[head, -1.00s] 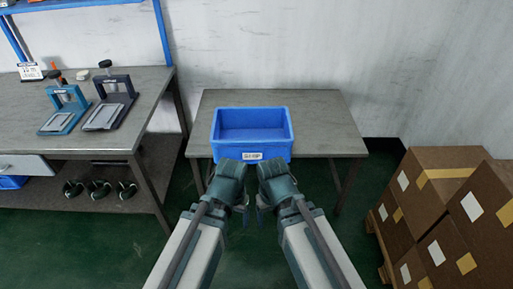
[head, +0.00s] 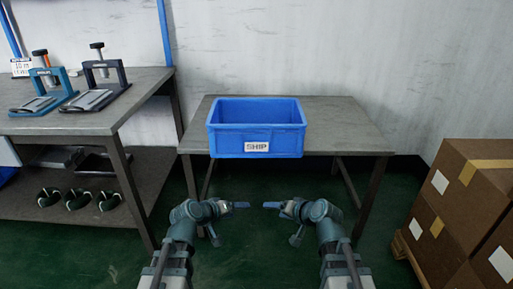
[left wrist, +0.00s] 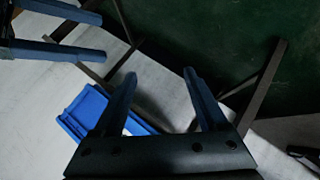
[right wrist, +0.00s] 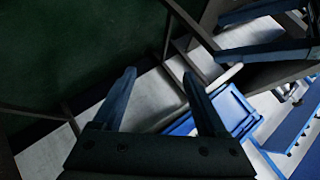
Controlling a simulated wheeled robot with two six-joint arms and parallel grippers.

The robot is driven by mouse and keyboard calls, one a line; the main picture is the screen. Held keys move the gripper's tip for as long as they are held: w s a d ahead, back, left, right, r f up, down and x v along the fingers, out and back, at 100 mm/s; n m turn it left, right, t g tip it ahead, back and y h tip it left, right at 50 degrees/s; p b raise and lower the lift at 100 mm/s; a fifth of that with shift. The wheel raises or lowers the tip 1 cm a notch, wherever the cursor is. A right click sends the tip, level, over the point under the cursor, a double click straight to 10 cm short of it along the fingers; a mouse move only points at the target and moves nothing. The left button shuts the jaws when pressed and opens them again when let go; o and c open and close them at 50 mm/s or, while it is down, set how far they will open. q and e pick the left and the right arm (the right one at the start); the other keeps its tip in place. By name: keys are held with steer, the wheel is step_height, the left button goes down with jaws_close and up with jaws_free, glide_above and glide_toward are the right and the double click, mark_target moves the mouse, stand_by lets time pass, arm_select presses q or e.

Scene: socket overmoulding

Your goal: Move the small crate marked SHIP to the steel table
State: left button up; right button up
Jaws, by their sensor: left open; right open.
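The blue crate marked SHIP (head: 256,113) sits upright on the steel table (head: 342,130), near its front edge, with the label facing me. It looks empty, though its floor is only partly visible. My left gripper (head: 243,205) and my right gripper (head: 270,205) are open and empty. They point toward each other in front of the table, below the crate and apart from it. Part of the crate shows in the left wrist view (left wrist: 80,108), beyond the open fingers (left wrist: 158,85). It also shows in the right wrist view (right wrist: 235,105), partly behind my right fingers (right wrist: 158,82).
A workbench (head: 110,115) with two clamp fixtures (head: 100,80) stands at the left, with several dark round parts on its lower shelf. Stacked cardboard boxes (head: 455,205) on a pallet stand at the right. The steel table's top is clear to the right of the crate.

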arm_select(q)
steer(key=w+a+r+n+t+y+b, duration=0.1)
steer(key=w+a+r+n+t+y, duration=0.2)
steer(key=a+n, duration=0.4)
steer(key=w+a+r+n+t+y+b, duration=0.1)
steer(key=w+a+r+n+t+y, duration=0.2)
steer(key=w+a+r+n+t, duration=0.3)
steer(key=shift+a+r+n+t, duration=0.3)
steer(key=shift+a+r+n, duration=0.25)
steer(key=shift+n, duration=0.45)
arm_select(e)
steer(key=w+d+r+m+t+h, duration=0.3)
steer(key=w+d+r+m+t, duration=0.1)
steer(key=d+m, duration=0.3)
steer(key=w+d+r+m+t+h, duration=0.3)
steer(key=w+d+r+m+t, duration=0.2)
steer(key=d+r+m, duration=0.1)
steer(key=shift+d+m+t, duration=0.3)
steer(key=shift+d+m, duration=0.25)
steer(key=shift+m, duration=0.45)
arm_select(q)
steer(key=shift+w, duration=0.1)
arm_select(e)
steer(key=shift+w, duration=0.1)
